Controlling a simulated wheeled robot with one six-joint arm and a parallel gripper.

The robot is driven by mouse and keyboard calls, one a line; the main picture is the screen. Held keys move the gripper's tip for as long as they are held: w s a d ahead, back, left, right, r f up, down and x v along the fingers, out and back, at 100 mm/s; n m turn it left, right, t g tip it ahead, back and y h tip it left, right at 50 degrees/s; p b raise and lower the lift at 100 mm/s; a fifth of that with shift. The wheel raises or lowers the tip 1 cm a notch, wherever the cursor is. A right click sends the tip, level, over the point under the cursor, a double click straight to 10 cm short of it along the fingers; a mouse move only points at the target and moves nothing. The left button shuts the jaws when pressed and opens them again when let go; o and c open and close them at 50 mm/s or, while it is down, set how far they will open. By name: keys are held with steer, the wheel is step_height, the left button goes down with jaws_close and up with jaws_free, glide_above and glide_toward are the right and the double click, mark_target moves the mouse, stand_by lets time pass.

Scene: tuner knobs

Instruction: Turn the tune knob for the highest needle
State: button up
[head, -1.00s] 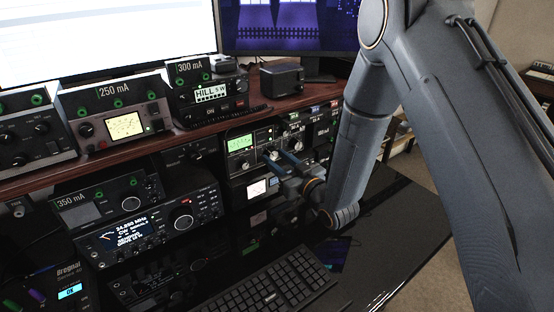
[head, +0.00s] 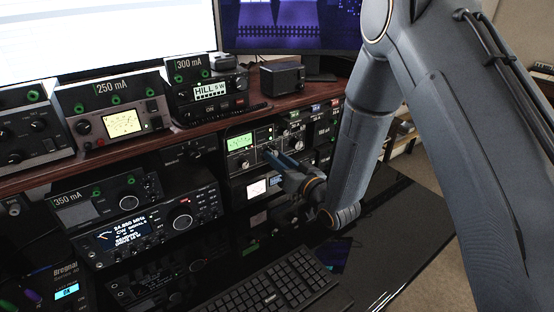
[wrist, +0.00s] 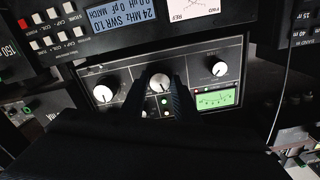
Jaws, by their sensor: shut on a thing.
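The tuner (head: 251,163) is a dark panel with a lit green meter (head: 240,142), in the head view's middle on the lower shelf. The wrist view shows it upside down, with a row of three white-faced knobs and the green meter (wrist: 217,99). My gripper (wrist: 161,88) is shut on the middle knob (wrist: 160,82), one finger on each side. The knob labels are too small to read, so I cannot confirm it is the tune knob. In the head view my gripper (head: 268,153) reaches the panel and hides part of it. The needle's height is too small to tell.
The other knobs, at left (wrist: 103,93) and right (wrist: 219,68) in the wrist view, are clear of my fingers. More radio gear surrounds the tuner, including a transceiver (head: 150,225) at left. A keyboard (head: 275,290) lies on the black desk below.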

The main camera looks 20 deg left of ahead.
steer(key=o, duration=1.1)
steer(key=shift+c, duration=0.2)
steer(key=b+v, duration=0.2)
steer(key=v, duration=0.5)
steer(key=shift+s+d, duration=0.2)
steer(key=shift+d, duration=0.15)
stand_by(0.5)
